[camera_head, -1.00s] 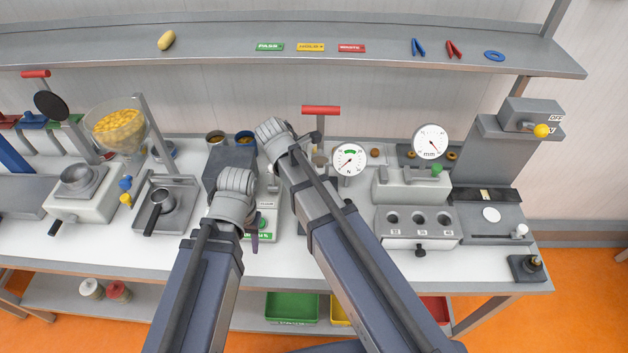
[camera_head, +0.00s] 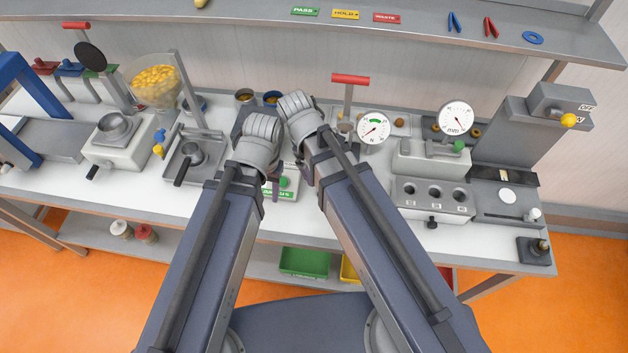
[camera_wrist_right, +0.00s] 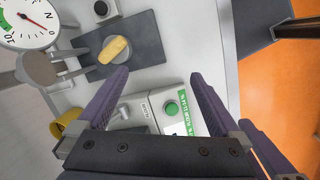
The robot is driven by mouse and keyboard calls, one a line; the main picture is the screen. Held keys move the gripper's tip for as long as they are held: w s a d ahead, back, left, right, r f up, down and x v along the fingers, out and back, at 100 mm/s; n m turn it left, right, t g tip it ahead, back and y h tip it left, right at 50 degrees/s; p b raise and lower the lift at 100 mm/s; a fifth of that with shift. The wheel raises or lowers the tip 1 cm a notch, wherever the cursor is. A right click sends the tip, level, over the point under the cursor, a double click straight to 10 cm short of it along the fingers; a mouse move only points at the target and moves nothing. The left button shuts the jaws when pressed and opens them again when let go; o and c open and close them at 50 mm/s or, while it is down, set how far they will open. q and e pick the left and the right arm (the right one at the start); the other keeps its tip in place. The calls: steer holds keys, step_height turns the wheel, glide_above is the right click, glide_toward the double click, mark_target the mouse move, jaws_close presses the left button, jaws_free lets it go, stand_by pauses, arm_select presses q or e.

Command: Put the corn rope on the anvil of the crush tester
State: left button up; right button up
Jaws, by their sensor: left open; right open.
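A short yellow piece that looks like the corn rope (camera_wrist_right: 114,49) lies on a small grey block, apparently the anvil (camera_wrist_right: 99,71), on a dark base plate (camera_wrist_right: 148,47) in the right wrist view. The crush tester's red handle (camera_head: 350,79) and N dial (camera_head: 373,128) show in the head view; its base is hidden behind my right arm. My right gripper (camera_wrist_right: 158,76) is open, its purple fingers apart and empty, with the yellow piece beyond the fingertips. My left gripper (camera_head: 275,187) is open in front of the green-button scale, its fingers mostly hidden by its wrist.
The green-button scale (camera_wrist_right: 172,109) is close to my right fingers. A mm gauge (camera_head: 456,118) and a block with several holes (camera_head: 433,193) stand to the right. Both arms crowd the bench middle.

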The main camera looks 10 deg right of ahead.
steer(key=s+a+m+y, duration=0.1)
steer(key=s+a+m, duration=0.1)
steer(key=s+m, duration=0.4)
steer(key=shift+f+m, duration=0.25)
steer(key=shift+m, duration=0.15)
